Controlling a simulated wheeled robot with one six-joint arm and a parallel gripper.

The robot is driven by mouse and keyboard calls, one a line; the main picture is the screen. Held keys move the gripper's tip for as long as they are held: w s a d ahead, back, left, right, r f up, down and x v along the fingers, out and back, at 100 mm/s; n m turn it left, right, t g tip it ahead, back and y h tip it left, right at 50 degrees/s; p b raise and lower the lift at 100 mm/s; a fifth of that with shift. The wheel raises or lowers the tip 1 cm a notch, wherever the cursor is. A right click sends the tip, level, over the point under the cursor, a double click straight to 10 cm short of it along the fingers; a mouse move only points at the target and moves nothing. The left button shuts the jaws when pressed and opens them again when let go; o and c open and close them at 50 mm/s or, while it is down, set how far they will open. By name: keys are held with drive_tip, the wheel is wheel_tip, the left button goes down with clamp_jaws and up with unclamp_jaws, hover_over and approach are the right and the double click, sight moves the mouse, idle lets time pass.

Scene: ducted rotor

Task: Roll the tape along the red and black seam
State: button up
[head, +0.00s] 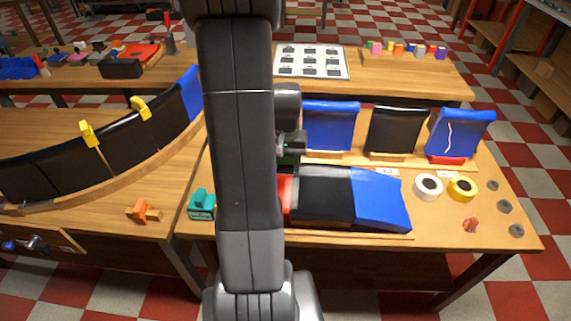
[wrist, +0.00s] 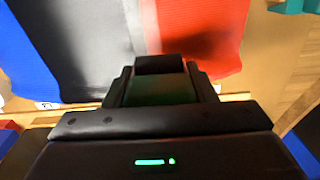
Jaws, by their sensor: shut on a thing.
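The red panel (wrist: 205,30) and black panel (wrist: 85,40) lie side by side in the wrist view. A pale, speckled strip (wrist: 150,25) runs along the seam between them down to the held thing. My gripper (wrist: 160,85) is shut on a dark green and black block-like thing (wrist: 158,68), which sits over the near part of the seam. I cannot tell whether it touches the surface. In the head view my arm hides most of the red panel (head: 286,195); the black panel (head: 324,195) shows right of it. My gripper (head: 289,155) is partly hidden there.
A blue panel (head: 381,199) adjoins the black one. White (head: 429,196) and yellow (head: 472,196) rolls lie to the right. A teal thing (head: 201,205) stands left of my arm. Upright panels (head: 394,130) stand behind.

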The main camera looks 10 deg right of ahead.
drive_tip(key=shift+r+p, duration=0.5)
drive_tip(key=shift+r, duration=0.55)
